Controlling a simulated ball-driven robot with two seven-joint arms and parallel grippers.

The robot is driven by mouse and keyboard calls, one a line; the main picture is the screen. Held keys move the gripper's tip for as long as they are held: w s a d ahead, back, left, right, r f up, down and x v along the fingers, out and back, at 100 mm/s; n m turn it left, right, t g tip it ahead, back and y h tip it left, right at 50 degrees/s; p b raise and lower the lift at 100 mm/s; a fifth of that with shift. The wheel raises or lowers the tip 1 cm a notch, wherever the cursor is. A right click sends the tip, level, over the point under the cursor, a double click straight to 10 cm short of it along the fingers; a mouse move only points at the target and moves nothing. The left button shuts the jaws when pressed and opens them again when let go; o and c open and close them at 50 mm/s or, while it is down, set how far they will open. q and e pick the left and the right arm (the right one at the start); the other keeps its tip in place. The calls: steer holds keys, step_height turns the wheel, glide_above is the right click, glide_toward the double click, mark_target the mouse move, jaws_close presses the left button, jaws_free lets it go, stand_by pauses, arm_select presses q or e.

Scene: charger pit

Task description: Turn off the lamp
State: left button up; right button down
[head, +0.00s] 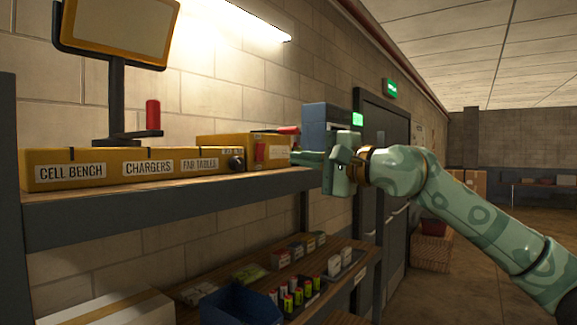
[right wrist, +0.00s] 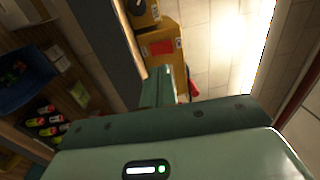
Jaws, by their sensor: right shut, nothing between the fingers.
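A bright strip lamp (head: 245,22) glows on the block wall at the top; its light also shows in the right wrist view (right wrist: 256,45). A long yellow box (head: 100,184) on the shelf reads CELL BENCH, CHARGERS and FAB TABLES, with a black knob (head: 236,163) at its right end. A second yellow box (head: 215,142) with a red part (head: 260,151) stands behind. My right gripper (head: 294,158) is shut and empty, pointing left near this box's right end; its fingers (right wrist: 165,84) show in the right wrist view. My left gripper is not in view.
A yellow-framed panel (head: 118,28) on a black stand rises behind the long box, beside a red cylinder (head: 153,115). A blue-grey box (head: 318,115) stands behind my right gripper. The lower shelf holds a blue bin (head: 238,306) and several batteries (head: 297,298). Floor is open at right.

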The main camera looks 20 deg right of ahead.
steer(key=b+v, duration=0.2)
steer(key=v, duration=0.4)
steer(key=shift+d+f, duration=0.15)
steer(key=shift+f, duration=0.2)
steer(key=shift+s+d, duration=0.1)
steer(key=shift+s, duration=0.1)
